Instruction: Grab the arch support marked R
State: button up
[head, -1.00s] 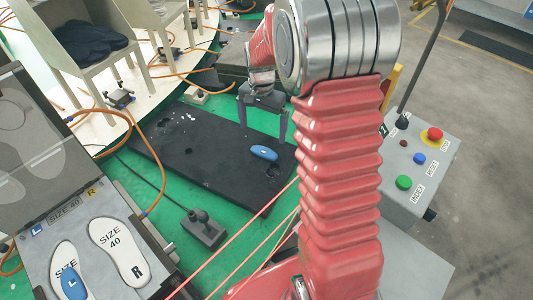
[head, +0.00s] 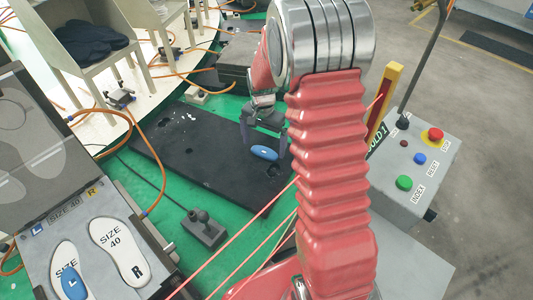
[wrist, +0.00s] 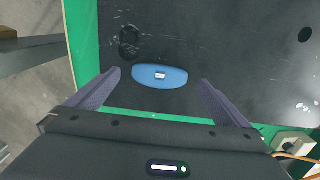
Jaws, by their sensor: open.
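A blue arch support (head: 264,153) lies on the black board, near its right end. In the wrist view the arch support (wrist: 160,76) shows a small light label, too small to read. My gripper (head: 263,143) is open and empty just above it. In the wrist view the gripper's two dark fingers (wrist: 160,80) stand on either side of the support's ends, with gaps. A second blue arch support (head: 73,284) lies on the left insole, marked L. The right insole (head: 118,247), marked R, is bare.
The black board (head: 185,145) has several dark recesses and lies on a green surface (head: 150,195). A dark device with a cable (head: 203,230) stands in front. A control box (head: 415,165) with coloured buttons is at the right. Orange hoses (head: 158,190) run along the left.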

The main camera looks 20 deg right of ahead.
aim_at(264, 152)
jog(key=shift+f, duration=1.4)
jog(key=shift+c, duration=0.5)
jog(key=c, duration=0.9)
jog(key=shift+r, duration=0.15)
jog(key=shift+c, duration=0.2)
notch_tip(264, 152, up, 10)
